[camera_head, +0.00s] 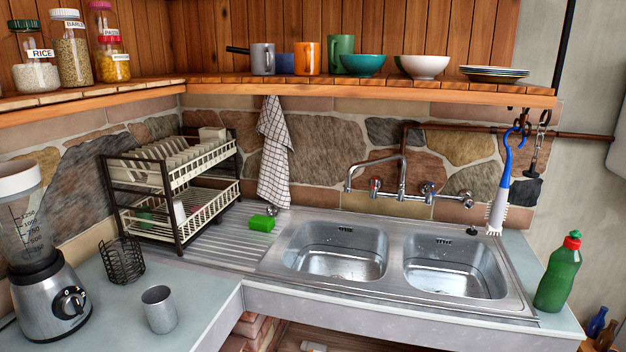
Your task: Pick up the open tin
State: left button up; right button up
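The open tin (159,309) is a plain grey metal cylinder with its open top facing up. It stands upright on the pale counter at the lower left. It is right of the blender and in front of the black wire basket. Nothing covers it. Neither of my grippers shows in the head view.
A blender (48,290) and a black wire basket (122,262) stand near the tin. A dish rack (172,180), green sponge (262,223) and double steel sink (392,226) lie behind and right. A green bottle (559,273) stands at the far right. Counter right of the tin is clear.

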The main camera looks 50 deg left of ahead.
aim_at(158, 300)
jog(key=u, duration=1.25)
